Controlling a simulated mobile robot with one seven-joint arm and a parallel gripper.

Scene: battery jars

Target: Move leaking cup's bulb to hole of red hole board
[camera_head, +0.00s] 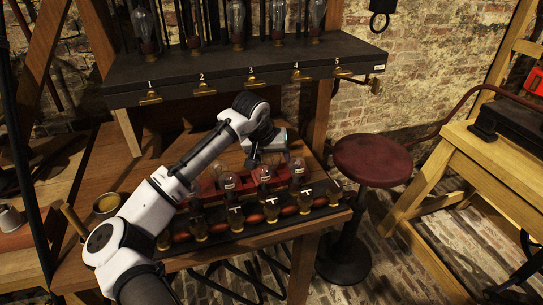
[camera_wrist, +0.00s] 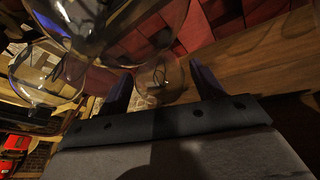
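The red hole board (camera_head: 208,188) lies on the workbench, with glass bulbs (camera_head: 264,172) in front of or over it. In front of it is a dark rack with a row of amber cups (camera_head: 236,218) and red-brown pieces between them. I cannot tell which cup is leaking. My gripper (camera_head: 266,160) hangs over the back of the red board, near the bulbs. In the wrist view its fingers (camera_wrist: 163,88) are apart. A small clear bulb (camera_wrist: 160,80) shows between or just beyond them, and a large bulb (camera_wrist: 120,30) looms close above. The board's holes are hidden.
A dark shelf (camera_head: 250,72) numbered 1 to 5 stands behind, with several glass jars (camera_head: 237,18) on it. A red stool (camera_head: 372,160) stands right of the bench. A small round bowl (camera_head: 107,204) sits at the bench's left. My arm crosses the bench from lower left.

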